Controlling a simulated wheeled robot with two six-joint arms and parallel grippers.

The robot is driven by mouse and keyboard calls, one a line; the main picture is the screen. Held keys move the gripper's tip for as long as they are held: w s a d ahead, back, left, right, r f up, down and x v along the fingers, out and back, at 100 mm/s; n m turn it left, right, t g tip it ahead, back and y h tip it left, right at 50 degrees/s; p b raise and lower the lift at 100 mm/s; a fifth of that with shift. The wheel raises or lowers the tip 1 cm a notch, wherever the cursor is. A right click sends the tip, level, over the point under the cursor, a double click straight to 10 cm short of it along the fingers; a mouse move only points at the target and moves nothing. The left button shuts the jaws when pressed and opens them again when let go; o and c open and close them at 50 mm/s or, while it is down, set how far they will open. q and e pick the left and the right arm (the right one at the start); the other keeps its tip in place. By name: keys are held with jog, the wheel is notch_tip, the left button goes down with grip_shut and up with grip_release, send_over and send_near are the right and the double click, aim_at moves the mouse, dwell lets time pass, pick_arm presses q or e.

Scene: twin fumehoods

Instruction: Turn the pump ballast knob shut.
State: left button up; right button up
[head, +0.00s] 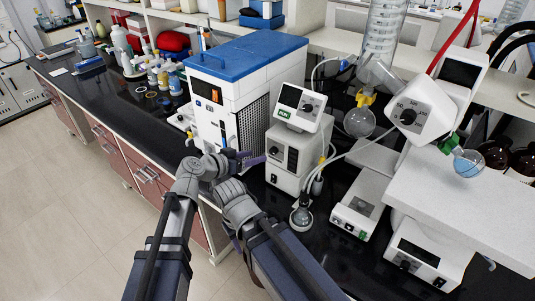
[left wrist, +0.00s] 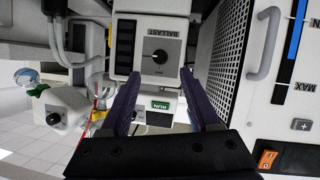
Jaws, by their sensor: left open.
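The pump (head: 311,160) is a white box on the black bench in the head view. Its ballast knob (left wrist: 158,57) is a round black dial on a grey plate marked BALLAST in the left wrist view. A small pale pointer mark shows on the knob. My left gripper (left wrist: 160,75) is open, with its two dark purple fingers on either side of the line to the knob. The knob shows beyond the fingertips; contact is not visible. In the head view the left gripper (head: 253,159) is beside the pump's front. My right gripper is mostly hidden by its arm.
A white controller (head: 299,107) with a green RUN display sits on the pump. A tall blue-topped chiller (head: 243,88) stands close on the left. A hose and small metal fitting (head: 301,217) stand at front right, beside a white stirrer (head: 352,213).

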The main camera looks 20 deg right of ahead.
aim_at(272, 152)
pick_arm(q)
jog(key=b+x, duration=0.2)
jog(key=x, duration=0.5)
jog(key=shift+w+d+f+b, duration=0.15)
jog(key=shift+w+d+b, duration=0.05)
jog(key=shift+b, duration=0.1)
grip_shut()
